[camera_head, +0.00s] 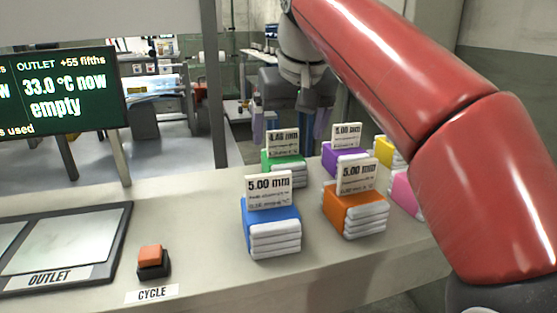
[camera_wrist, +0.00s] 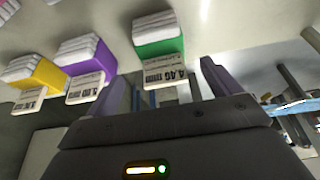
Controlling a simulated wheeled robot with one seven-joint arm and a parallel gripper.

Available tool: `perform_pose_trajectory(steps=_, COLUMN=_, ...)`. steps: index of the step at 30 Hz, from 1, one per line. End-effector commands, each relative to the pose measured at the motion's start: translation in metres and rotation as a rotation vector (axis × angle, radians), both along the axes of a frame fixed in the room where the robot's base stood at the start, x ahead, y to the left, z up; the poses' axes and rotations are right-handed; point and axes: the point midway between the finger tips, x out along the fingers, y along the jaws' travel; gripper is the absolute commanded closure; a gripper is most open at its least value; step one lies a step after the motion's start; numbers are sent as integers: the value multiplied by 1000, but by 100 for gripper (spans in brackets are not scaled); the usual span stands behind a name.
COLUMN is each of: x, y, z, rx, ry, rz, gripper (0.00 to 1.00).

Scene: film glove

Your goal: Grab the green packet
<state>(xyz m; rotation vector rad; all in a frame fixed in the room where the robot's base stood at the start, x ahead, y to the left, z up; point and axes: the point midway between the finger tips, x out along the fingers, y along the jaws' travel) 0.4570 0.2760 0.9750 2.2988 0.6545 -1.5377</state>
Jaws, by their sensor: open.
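The green packet (camera_head: 284,163) sits on the counter in the back row, with a white label card standing at its back and white layers below its green cover. In the wrist view the green packet (camera_wrist: 158,45) appears upside down, beyond and roughly between my two fingers. My gripper (camera_head: 290,130) is behind the packet on the far side of the counter, pointing down in the head view. My gripper (camera_wrist: 163,74) is open and empty in the wrist view, its fingers apart from the packet.
A blue packet (camera_head: 270,223) and an orange packet (camera_head: 353,208) stand in front. Purple (camera_head: 344,156), yellow (camera_head: 384,149) and pink (camera_head: 406,187) packets stand to the right. A cycle button (camera_head: 151,257) and outlet plate (camera_head: 75,240) lie left. The counter between button and packets is clear.

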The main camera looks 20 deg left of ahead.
Motion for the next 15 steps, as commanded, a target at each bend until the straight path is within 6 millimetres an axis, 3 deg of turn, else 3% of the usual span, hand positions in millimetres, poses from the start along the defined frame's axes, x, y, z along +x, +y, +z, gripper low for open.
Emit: perform_pose_trajectory(steps=15, x=17, y=15, z=-57, rx=-7, ry=1, rz=0, gripper=11)
